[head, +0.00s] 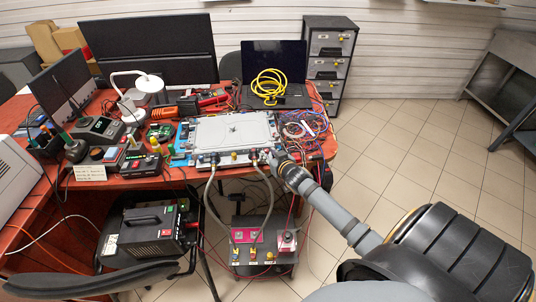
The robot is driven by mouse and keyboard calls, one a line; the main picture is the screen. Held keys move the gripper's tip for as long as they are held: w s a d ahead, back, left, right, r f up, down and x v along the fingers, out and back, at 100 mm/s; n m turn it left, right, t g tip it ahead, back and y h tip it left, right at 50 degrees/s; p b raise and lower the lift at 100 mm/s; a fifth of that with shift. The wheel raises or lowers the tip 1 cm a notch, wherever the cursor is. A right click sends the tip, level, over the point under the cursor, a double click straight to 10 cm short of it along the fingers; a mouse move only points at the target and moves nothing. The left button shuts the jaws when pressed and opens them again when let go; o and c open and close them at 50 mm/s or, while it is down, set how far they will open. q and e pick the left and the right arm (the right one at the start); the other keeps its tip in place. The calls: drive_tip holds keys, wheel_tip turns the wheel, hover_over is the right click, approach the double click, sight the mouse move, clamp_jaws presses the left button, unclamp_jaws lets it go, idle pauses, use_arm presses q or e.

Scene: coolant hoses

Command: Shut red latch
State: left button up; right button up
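A silver plate unit (232,130) in a blue frame lies on the red-topped table. Two grey coolant hoses, a left one (208,195) and a right one (268,185), hang from fittings on its front edge. My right gripper (272,158) is at the front right corner of the unit, close to the right hose's fitting. Its fingertips are too small and dark to tell whether they are open or touch anything. I cannot make out the red latch clearly; small reddish spots show near the fittings, partly behind the gripper. My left gripper is out of view.
A grey box with pink panels (247,236) stands low under the table front, where the hoses run down. Tangled wires (300,128) lie right of the unit. A laptop with a yellow cable coil (270,85) stands behind. Floor (420,150) at the right is clear.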

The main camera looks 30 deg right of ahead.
drive_tip(key=shift+x, duration=0.95)
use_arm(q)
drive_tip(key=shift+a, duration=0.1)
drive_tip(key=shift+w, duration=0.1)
use_arm(e)
drive_tip(key=shift+c, duration=0.8)
clamp_jaws()
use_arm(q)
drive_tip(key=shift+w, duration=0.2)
